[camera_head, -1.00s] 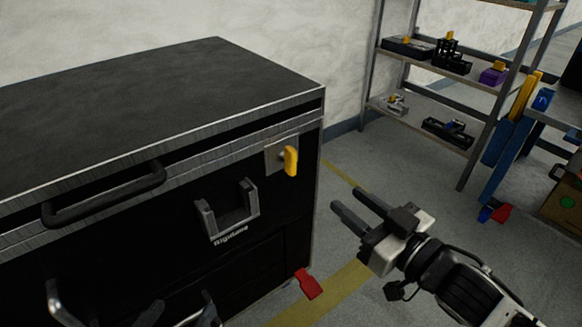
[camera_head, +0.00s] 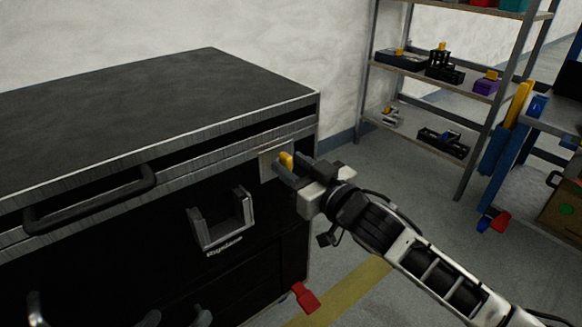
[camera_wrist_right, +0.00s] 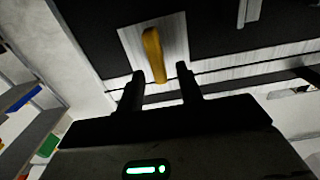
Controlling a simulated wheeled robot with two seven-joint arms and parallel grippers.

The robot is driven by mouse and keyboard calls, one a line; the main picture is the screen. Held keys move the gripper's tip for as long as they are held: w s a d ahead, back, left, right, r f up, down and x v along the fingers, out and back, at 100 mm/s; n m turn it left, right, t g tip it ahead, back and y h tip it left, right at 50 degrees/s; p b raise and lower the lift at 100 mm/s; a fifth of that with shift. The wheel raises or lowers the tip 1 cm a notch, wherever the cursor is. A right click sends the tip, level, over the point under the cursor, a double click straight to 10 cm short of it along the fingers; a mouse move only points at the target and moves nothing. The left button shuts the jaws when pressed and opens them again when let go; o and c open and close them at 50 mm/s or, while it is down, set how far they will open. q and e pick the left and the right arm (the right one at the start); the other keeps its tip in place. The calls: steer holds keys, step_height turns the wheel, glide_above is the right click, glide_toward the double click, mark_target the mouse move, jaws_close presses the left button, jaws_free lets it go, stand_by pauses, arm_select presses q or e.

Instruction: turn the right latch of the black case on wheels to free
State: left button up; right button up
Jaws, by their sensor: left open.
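The black case (camera_head: 150,100) stands at left with a metal-trimmed lid edge. Its right latch is a yellow handle (camera_head: 286,159) on a light square plate (camera_head: 268,165), near the case's right corner. The latch (camera_wrist_right: 153,52) points roughly along its plate towards my right gripper in the wrist view. My right gripper (camera_head: 290,170) is at the latch and partly hides it. In the wrist view its two fingers (camera_wrist_right: 160,85) are spread, one on each side of the latch's near end, with visible gaps. My left gripper (camera_head: 175,318) shows only as spread fingertips at the bottom edge.
A black bar handle (camera_head: 90,200) and a grey U-shaped bracket (camera_head: 222,220) stick out from the case front. A red tab (camera_head: 305,298) is low at the corner. A shelf rack (camera_head: 440,80) stands behind at right.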

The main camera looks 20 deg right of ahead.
steer(key=shift+w+a, duration=0.15)
steer(key=shift+w, duration=0.3)
arm_select(q)
steer(key=shift+d+r, duration=0.1)
steer(key=shift+r, duration=0.35)
arm_select(e)
jaws_close()
